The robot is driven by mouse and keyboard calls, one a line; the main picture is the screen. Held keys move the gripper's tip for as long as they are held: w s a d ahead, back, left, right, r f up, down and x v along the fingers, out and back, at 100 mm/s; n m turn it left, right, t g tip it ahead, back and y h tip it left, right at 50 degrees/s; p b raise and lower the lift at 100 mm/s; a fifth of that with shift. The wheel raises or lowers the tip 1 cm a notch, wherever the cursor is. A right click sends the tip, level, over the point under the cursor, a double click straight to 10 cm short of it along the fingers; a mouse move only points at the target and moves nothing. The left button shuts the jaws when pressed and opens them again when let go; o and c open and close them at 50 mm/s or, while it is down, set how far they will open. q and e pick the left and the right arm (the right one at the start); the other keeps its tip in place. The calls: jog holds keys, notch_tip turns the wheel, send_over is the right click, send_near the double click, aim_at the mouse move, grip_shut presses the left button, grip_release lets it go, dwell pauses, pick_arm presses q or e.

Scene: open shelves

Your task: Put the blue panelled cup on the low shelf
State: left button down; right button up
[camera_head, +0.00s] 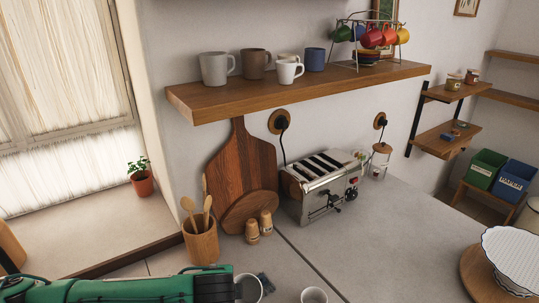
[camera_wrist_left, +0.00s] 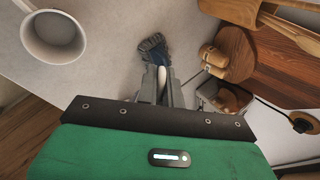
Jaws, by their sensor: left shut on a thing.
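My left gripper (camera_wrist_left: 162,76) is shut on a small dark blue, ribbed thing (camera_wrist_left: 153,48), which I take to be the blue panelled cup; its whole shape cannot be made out. A pale strip shows between the fingers. In the head view my green arm comes in at the bottom left, and a dark bluish piece (camera_head: 266,284) shows by a pale cup (camera_head: 241,291). A long wooden shelf (camera_head: 219,107) is on the wall. A lower small shelf (camera_head: 432,143) is on the right wall. My right gripper is not in view.
Several mugs, including a blue one (camera_head: 314,59), and a cup rack (camera_head: 357,55) stand on the long shelf. Below are a toaster (camera_head: 320,187) and utensil pot (camera_head: 201,246). A white cup (camera_wrist_left: 54,50) is near my gripper. The counter's middle is clear.

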pick_arm(q)
jog(key=s+a+f+n+g+y+b, duration=0.3)
jog(key=s+a+n+g+y+b, duration=0.3)
jog(key=n, duration=1.1)
jog(key=a, duration=0.4)
jog(key=shift+s+a+g+b, duration=0.15)
jog(key=shift+a+g+b, duration=0.15)
jog(key=shift+a+b, duration=0.05)
